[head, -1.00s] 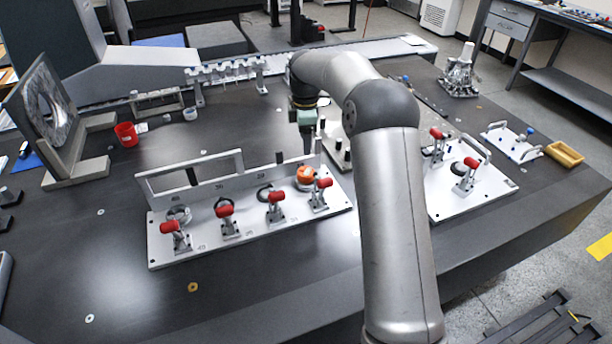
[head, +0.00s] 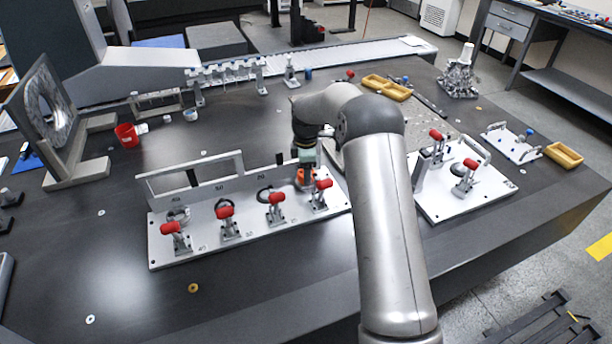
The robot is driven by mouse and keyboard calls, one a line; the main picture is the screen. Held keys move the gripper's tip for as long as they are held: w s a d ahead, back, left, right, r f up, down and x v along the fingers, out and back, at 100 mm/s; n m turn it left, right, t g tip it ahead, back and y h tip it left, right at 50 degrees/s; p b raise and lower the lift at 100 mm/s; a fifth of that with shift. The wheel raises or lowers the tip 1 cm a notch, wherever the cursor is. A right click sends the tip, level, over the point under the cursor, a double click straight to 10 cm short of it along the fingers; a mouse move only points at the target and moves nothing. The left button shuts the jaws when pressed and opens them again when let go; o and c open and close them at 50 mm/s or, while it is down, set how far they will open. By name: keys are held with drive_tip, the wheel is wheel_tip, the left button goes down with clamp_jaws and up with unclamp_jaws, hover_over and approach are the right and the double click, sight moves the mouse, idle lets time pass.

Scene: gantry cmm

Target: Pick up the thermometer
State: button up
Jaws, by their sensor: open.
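I cannot make out anything that is clearly a thermometer in the head view. My gripper (head: 305,172) points down at the right end of the white fixture plate (head: 165,248), in front of its upright frame. An orange round part (head: 300,177) sits on that plate, directly at my fingertips, which partly hide it. My gripper is open; whether its fingers are around the orange part or just above it is too small to tell.
Red-handled clamps (head: 225,213) line the front of the fixture plate. A second clamp plate (head: 487,203) stands right of my arm. A red cup (head: 127,135), a rack (head: 225,76) and yellow trays (head: 387,88) stand farther back.

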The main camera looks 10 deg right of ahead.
drive_tip(key=c, duration=0.9)
drive_tip(key=shift+o, duration=0.2)
drive_tip(key=shift+r, duration=0.1)
